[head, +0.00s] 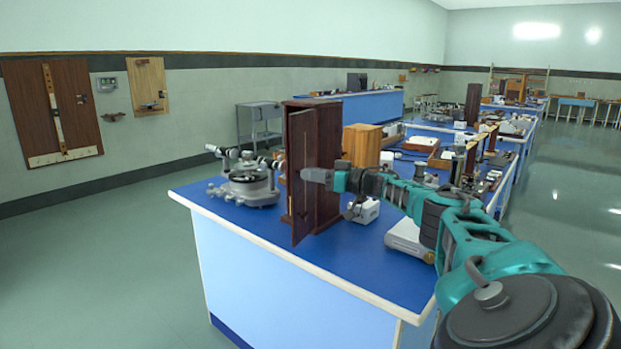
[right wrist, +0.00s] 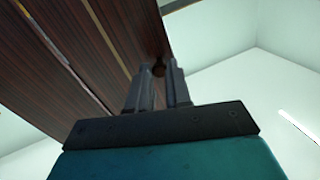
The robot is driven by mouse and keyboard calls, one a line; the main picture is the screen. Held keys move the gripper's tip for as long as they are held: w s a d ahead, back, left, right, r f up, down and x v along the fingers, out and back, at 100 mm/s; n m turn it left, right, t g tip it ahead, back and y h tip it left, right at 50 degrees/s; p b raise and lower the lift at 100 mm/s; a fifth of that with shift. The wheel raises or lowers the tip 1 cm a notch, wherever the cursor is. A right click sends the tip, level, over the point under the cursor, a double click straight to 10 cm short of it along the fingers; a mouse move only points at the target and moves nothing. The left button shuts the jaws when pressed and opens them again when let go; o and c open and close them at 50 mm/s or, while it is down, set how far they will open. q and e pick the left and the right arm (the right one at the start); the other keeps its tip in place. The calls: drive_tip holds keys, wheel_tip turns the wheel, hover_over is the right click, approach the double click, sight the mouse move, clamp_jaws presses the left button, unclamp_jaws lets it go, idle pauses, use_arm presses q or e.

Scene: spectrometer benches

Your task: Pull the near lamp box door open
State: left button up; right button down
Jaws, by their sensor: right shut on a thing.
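The near lamp box (head: 328,160) is a tall dark-wood cabinet on the near blue bench. Its door (head: 303,215) stands ajar, angled out from the box toward the bench's front edge. My right gripper (head: 306,175) is at the door's outer face at mid height. In the right wrist view, my right gripper (right wrist: 160,78) is shut on a small dark round knob (right wrist: 159,69) on the reddish-brown door (right wrist: 115,35). The fingers partly hide the knob. My left gripper is in neither view.
A spectrometer (head: 248,182) stands left of the lamp box on the blue bench (head: 335,250). A lighter wooden box (head: 362,145) stands behind. The floor in front is clear.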

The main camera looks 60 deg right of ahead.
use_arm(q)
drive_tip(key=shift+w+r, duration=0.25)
use_arm(e)
drive_tip(key=c, duration=1.1)
unclamp_jaws()
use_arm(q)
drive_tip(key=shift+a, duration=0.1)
use_arm(e)
drive_tip(key=shift+o, duration=0.2)
use_arm(q)
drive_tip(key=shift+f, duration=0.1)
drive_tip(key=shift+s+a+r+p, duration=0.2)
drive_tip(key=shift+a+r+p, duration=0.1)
drive_tip(key=shift+p, duration=0.4)
use_arm(e)
drive_tip(key=s+d, duration=0.2)
drive_tip(key=s, duration=1)
drive_tip(key=shift+s, duration=0.4)
drive_tip(key=shift+a, duration=0.1)
